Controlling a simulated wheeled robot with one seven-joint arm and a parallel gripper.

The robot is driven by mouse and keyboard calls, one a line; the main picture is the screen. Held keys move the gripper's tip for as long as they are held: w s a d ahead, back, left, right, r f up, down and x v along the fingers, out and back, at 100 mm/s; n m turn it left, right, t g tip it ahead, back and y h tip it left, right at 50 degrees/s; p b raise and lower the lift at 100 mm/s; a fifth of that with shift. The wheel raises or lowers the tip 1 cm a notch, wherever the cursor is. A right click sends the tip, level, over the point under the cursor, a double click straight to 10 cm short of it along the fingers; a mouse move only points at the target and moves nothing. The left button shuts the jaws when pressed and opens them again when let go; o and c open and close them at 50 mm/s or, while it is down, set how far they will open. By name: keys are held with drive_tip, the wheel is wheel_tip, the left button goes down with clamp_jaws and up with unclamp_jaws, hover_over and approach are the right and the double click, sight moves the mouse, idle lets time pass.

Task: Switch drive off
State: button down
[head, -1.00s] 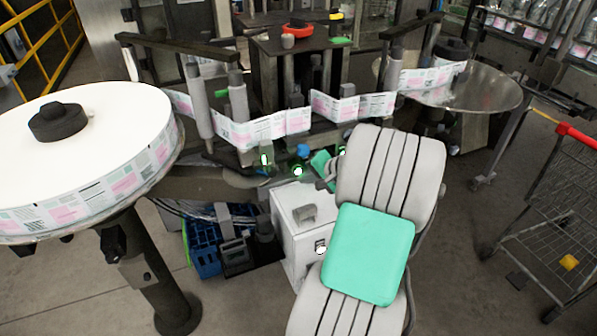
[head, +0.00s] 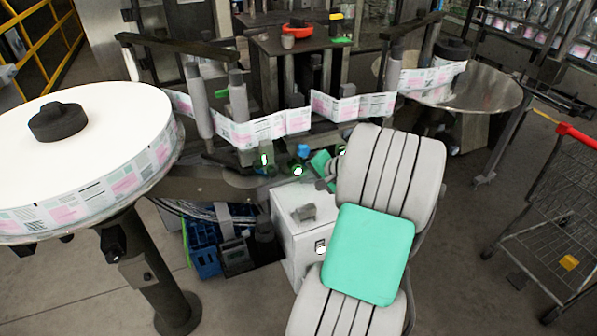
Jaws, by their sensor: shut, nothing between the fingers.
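The label machine stands across the middle. A white control box (head: 291,228) sits below it, with a grey handle-like knob (head: 304,212) on top and a small pale round part (head: 320,247) on its front edge. I cannot tell which of these switches the drive. My gripper (head: 322,168) is small and mostly hidden at the end of my arm, above and behind the box. It is shut and holds nothing that I can see. A blue knob (head: 303,150) and a dark fitting with a bright spot (head: 298,170) are just left of it.
A large white label reel (head: 95,125) fills the left. The label strip (head: 262,130) runs across to a metal disc (head: 470,92). A blue crate (head: 203,250) stands on the floor left of the box. A wire trolley (head: 535,205) stands at the right.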

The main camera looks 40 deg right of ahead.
idle(0.7)
drive_tip(key=shift+w+d, duration=0.15)
drive_tip(key=shift+w, duration=0.3)
drive_tip(key=shift+w+d, duration=0.1)
drive_tip(key=shift+w, duration=0.3)
idle(0.4)
idle(0.4)
drive_tip(key=shift+s+a, duration=0.25)
drive_tip(key=shift+s, duration=0.6)
drive_tip(key=shift+s+a+p, duration=0.2)
drive_tip(key=shift+s+a, duration=0.05)
drive_tip(key=shift+s, duration=0.55)
drive_tip(key=shift+s+a+p, duration=0.2)
drive_tip(key=shift+s, duration=0.6)
drive_tip(key=shift+s+a+p, duration=0.2)
drive_tip(key=shift+s+a, duration=0.05)
drive_tip(key=shift+s, duration=0.55)
